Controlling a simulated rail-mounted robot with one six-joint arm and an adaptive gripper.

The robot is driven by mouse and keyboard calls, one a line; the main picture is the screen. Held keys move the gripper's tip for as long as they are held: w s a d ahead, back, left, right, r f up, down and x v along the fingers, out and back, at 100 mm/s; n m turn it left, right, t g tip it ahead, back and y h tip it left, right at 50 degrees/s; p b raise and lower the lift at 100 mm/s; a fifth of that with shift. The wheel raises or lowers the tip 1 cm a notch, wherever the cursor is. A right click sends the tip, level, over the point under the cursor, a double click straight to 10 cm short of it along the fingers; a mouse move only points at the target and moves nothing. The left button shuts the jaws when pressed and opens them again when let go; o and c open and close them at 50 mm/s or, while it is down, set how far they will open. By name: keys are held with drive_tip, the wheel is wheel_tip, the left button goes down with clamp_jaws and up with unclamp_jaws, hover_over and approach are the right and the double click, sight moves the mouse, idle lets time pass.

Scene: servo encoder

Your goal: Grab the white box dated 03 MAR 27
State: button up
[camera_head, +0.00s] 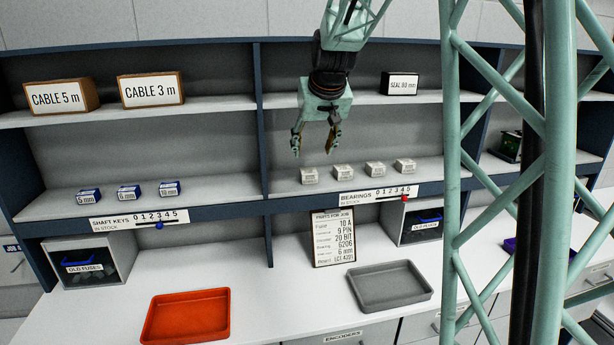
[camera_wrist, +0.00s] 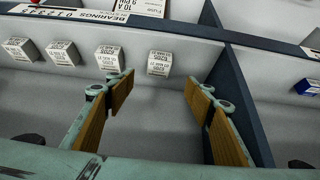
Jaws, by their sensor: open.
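Several small white boxes stand in a row on the bearings shelf. In the head view they are a leftmost box (camera_head: 309,175), a second (camera_head: 342,172), a third (camera_head: 375,168) and a rightmost box (camera_head: 405,165). My gripper (camera_head: 313,152) is open and empty, pointing down just above and around the leftmost box's position in the picture. In the wrist view the row shows reversed, with one white box (camera_wrist: 159,63) ahead of the gap between my open fingers (camera_wrist: 160,88). Another box (camera_wrist: 109,57) is partly behind one finger. The printed dates are too small to read surely.
A blue divider (camera_wrist: 240,95) stands close beside one finger. Cable boxes (camera_head: 152,90) and a seal box (camera_head: 399,84) sit on the upper shelf. Shaft key boxes (camera_head: 129,192) are left. A red tray (camera_head: 187,316) and a grey tray (camera_head: 390,287) lie on the counter.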

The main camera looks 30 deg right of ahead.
drive_tip(key=shift+f, duration=0.15)
approach(309, 172)
drive_tip(key=shift+x, duration=2.5)
drive_tip(key=shift+w, duration=0.1)
drive_tip(key=shift+x, duration=2.55)
drive_tip(key=shift+c, duration=0.2)
drive_tip(key=c, duration=1)
